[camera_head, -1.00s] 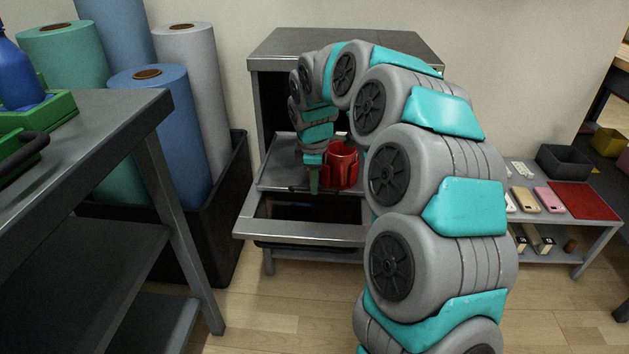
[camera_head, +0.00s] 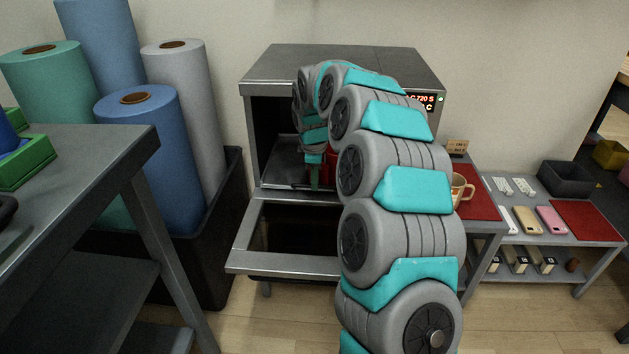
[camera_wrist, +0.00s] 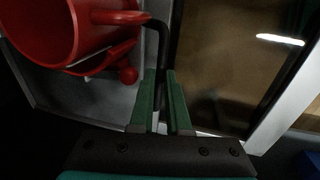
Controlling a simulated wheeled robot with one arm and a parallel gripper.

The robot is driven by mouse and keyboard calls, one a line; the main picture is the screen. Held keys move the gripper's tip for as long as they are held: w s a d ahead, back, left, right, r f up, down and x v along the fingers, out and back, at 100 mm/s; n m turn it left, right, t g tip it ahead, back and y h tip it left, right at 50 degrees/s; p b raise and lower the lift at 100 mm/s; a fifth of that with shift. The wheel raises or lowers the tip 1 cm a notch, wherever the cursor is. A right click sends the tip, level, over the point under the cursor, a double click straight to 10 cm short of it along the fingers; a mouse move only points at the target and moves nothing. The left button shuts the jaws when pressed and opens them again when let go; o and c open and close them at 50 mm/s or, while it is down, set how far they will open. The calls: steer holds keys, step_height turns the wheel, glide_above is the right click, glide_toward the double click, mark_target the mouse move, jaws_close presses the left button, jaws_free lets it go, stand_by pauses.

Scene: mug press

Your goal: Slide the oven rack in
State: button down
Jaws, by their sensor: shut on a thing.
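The oven (camera_head: 330,62) is a grey metal box with its door (camera_head: 285,264) lowered open toward me. The rack (camera_head: 282,176) is a flat grey sheet, now mostly inside the oven opening; it also shows in the wrist view (camera_wrist: 95,98). A red mug (camera_head: 331,168) stands on it, largely hidden by my arm; the wrist view shows the mug (camera_wrist: 40,28) close up. My gripper (camera_head: 315,186) is at the rack's front edge. In the wrist view its green fingers (camera_wrist: 166,82) are shut on the rack's black bar handle (camera_wrist: 162,42).
A dark workbench (camera_head: 75,165) and a black bin (camera_head: 222,230) of coloured rolls stand left. At right are a low table with a red mat (camera_head: 478,200), a cream mug (camera_head: 460,188) and a shelf with phones (camera_head: 526,220). The open door juts out below my arm.

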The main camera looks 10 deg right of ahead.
steer(key=c, duration=1.2)
jaws_free()
steer(key=shift+o, duration=0.2)
steer(key=shift+r, duration=0.1)
step_height(320, 180, up, 8)
steer(key=s, duration=0.1)
steer(key=shift+s+a+f+b, duration=0.25)
steer(key=shift+b, duration=0.05)
steer(key=shift+c, duration=0.3)
